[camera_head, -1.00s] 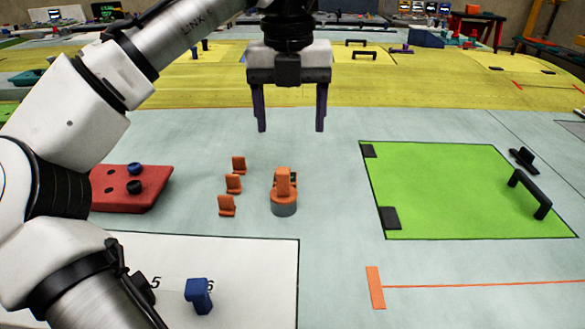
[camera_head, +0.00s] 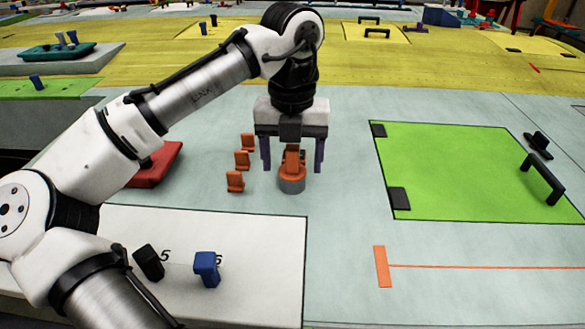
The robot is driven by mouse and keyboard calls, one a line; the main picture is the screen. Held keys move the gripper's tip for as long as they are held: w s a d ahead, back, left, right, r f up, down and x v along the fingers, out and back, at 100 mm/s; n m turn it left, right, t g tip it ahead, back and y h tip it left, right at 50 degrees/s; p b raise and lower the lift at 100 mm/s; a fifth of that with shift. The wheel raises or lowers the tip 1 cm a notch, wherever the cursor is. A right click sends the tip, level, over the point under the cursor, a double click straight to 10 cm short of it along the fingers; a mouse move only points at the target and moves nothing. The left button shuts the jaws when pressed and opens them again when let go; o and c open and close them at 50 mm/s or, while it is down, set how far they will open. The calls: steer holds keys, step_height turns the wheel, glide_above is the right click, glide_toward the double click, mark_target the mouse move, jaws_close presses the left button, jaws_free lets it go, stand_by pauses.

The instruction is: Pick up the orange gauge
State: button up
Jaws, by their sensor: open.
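The orange gauge (camera_head: 291,172), an upright orange piece with a round orange collar on a grey round base, stands on the pale blue-grey surface near the middle of the head view. My gripper (camera_head: 292,169) points down over it, open. One finger shows to the left of the gauge and one to the right, with gaps on both sides. I cannot tell whether the fingers are level with it in depth. The gripper body hides part of what lies behind the gauge's top.
Several small orange clips, one of them nearest (camera_head: 235,182), stand just left of the gripper. A green panel (camera_head: 470,170) with a black handle (camera_head: 543,178) lies right. A white numbered board (camera_head: 260,260) holds a blue block (camera_head: 207,268). My arm partly covers a red block (camera_head: 155,168).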

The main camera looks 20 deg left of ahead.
steer(key=shift+f, duration=0.75)
steer(key=c, duration=1.5)
steer(key=shift+o, duration=0.2)
steer(key=shift+w+d+r, duration=0.1)
